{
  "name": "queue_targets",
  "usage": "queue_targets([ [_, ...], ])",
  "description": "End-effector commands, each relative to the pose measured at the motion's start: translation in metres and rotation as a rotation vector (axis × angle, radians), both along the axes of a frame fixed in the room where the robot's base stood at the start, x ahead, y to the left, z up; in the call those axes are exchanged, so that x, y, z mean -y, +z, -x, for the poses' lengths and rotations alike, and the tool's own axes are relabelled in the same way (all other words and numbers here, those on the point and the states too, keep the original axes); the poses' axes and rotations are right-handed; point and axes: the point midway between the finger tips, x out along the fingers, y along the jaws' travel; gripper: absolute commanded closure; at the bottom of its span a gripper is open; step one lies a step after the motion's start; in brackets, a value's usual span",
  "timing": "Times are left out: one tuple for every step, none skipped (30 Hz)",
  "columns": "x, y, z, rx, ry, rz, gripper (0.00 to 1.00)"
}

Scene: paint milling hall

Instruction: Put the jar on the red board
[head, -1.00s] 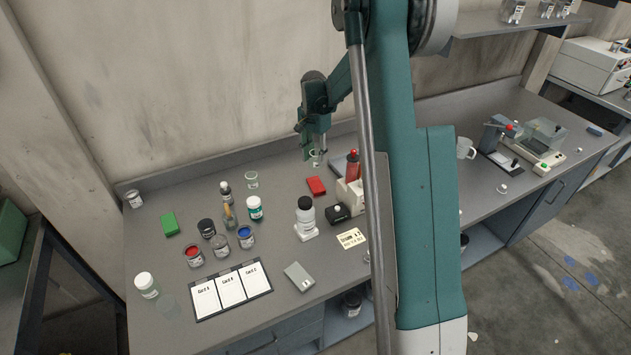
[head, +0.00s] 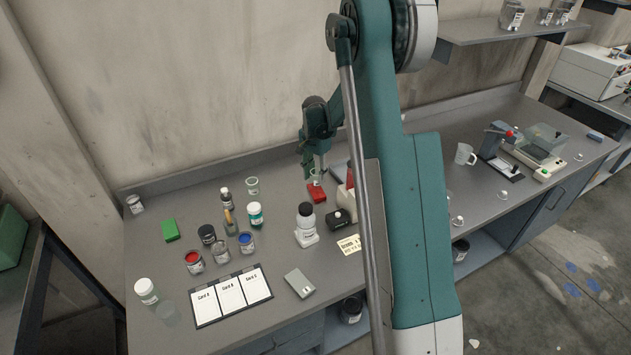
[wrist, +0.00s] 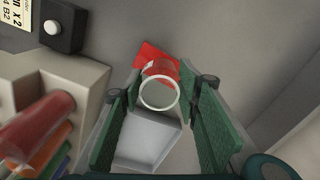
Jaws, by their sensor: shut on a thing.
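The jar is small, clear and open-topped; it shows in the wrist view (wrist: 160,94) between my green fingers, and in the head view (head: 315,175) below the arm's end. My gripper (head: 316,171) is shut on the jar, with a finger on each side in the wrist view (wrist: 164,92). The red board (head: 316,194) lies on the bench under the jar. In the wrist view, the red board (wrist: 147,55) shows beyond the jar and through its glass. I cannot tell whether the jar's base touches the board.
A pale holder (wrist: 70,85) with red and other coloured items stands close beside the gripper. A black box (head: 341,218) and a white bottle (head: 306,220) stand nearer the front.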

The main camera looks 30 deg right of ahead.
Motion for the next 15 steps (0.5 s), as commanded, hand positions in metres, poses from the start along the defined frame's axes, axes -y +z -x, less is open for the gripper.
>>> queue_targets([
  [0.000, -0.005, 0.000, 0.000, 0.000, 0.000, 0.78],
  [0.000, -0.008, 0.000, 0.000, 0.000, 0.000, 0.78],
  [0.000, -0.013, 0.000, 0.000, 0.000, 0.000, 0.78],
  [0.000, -0.016, 0.000, 0.000, 0.000, 0.000, 0.78],
  [0.000, -0.019, 0.000, 0.000, 0.000, 0.000, 0.78],
  [0.000, -0.023, 0.000, 0.000, 0.000, 0.000, 0.78],
  [0.000, -0.025, 0.000, 0.000, 0.000, 0.000, 0.78],
  [0.000, -0.027, 0.000, 0.000, 0.000, 0.000, 0.78],
  [0.000, -0.029, 0.000, 0.000, 0.000, 0.000, 0.78],
  [0.000, -0.030, 0.000, 0.000, 0.000, 0.000, 0.78],
  [0.000, -0.031, 0.000, 0.000, 0.000, 0.000, 0.78],
  [0.000, -0.031, 0.000, 0.000, 0.000, 0.000, 0.78],
  [0.000, -0.031, 0.000, 0.000, 0.000, 0.000, 0.78],
  [0.000, -0.031, 0.000, 0.000, 0.000, 0.000, 0.78],
  [0.000, -0.031, 0.000, 0.000, 0.000, 0.000, 0.78],
])
